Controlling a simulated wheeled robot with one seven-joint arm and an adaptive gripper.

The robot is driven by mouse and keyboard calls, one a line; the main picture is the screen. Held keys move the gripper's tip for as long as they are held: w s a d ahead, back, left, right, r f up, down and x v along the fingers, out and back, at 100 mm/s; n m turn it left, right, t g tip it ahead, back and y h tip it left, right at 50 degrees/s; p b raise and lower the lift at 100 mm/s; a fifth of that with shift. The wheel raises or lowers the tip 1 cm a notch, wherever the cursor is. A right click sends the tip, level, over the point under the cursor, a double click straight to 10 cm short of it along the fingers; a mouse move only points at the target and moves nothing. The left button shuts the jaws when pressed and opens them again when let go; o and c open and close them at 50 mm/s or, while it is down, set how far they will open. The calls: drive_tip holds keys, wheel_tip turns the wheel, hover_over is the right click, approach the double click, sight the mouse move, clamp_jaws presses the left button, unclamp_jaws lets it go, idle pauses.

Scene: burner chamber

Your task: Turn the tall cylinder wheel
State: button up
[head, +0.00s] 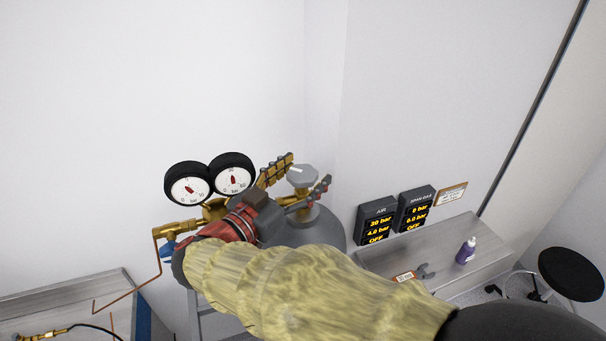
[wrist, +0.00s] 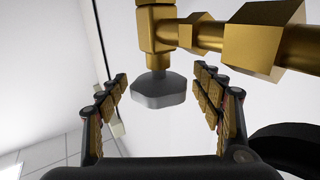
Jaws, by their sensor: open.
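The tall grey cylinder (head: 322,232) stands by the wall, partly hidden behind my arm. Its grey wheel (head: 302,177) sits on top of the brass valve. My gripper (head: 309,169) is open, with one finger on each side of the wheel. In the wrist view the wheel (wrist: 159,91) lies between the spread fingers of my gripper (wrist: 161,74), with a visible gap on both sides. The brass valve stem (wrist: 158,40) joins the wheel at the top of that view. I see no contact between fingers and wheel.
Two round gauges (head: 211,180) on brass fittings stand close left of my gripper. The AIR display (head: 377,221) and SPAN GAS display (head: 415,209) are to the right. A wrench (head: 425,271) and purple bottle (head: 467,250) are on the grey bench (head: 488,246). A black stool (head: 572,273) stands at far right.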

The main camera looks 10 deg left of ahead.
sight(303, 170)
wheel_tip(303, 170, up, 10)
idle(0.5)
drive_tip(key=shift+w, duration=0.1)
